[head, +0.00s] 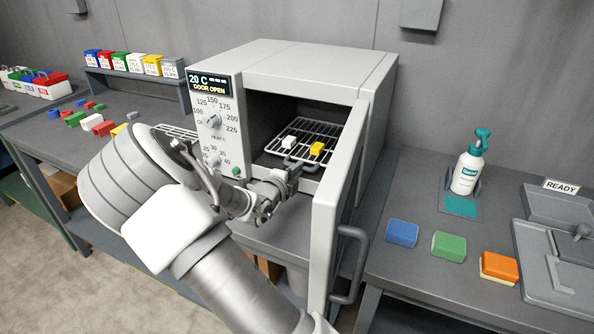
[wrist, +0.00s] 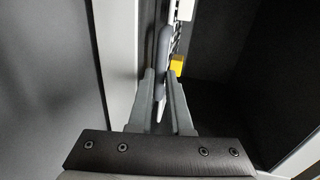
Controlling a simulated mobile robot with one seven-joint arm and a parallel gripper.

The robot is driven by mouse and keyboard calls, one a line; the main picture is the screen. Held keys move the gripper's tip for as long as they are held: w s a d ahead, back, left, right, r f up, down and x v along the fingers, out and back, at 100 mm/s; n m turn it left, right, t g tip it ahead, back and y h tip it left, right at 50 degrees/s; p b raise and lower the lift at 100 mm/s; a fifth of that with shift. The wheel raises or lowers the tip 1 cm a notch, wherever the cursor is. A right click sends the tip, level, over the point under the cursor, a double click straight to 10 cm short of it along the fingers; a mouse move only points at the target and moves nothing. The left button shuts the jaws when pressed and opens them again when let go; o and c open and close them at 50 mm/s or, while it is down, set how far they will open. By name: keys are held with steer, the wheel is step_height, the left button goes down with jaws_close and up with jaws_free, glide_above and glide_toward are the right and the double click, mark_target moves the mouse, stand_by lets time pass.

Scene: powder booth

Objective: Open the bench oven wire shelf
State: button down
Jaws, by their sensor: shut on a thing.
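The bench oven (head: 300,65) stands on the bench with its door (head: 338,200) swung open; its display reads 20 C and DOOR OPEN. Inside is the wire shelf (head: 318,132), carrying a white block (head: 289,142) and a yellow block (head: 317,148). A grey handle (head: 300,162) runs along the shelf's front edge. My gripper (head: 292,172) is at that front edge, in the oven mouth. In the wrist view the fingers are shut on the grey handle (wrist: 163,52), with the yellow block (wrist: 177,63) just beyond. The shelf's rear is partly hidden by the oven wall.
The open door stands close to the right of my gripper, with its bar handle (head: 350,262) outside. The control panel (head: 214,125) is on the left.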

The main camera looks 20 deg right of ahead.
steer(key=shift+s+a, duration=0.4)
steer(key=shift+a, duration=0.05)
steer(key=f+v, duration=0.2)
steer(key=v, duration=0.7)
steer(key=f+v, duration=0.1)
steer(key=v, duration=0.7)
steer(key=shift+s+a+f+b, duration=0.25)
steer(key=shift+s+a+b, duration=0.15)
steer(key=shift+s+a, duration=0.2)
steer(key=c, duration=1.1)
jaws_free()
steer(key=p+v, duration=0.1)
steer(key=v, duration=1.6)
steer(key=shift+s+a, duration=0.1)
steer(key=shift+a, duration=0.05)
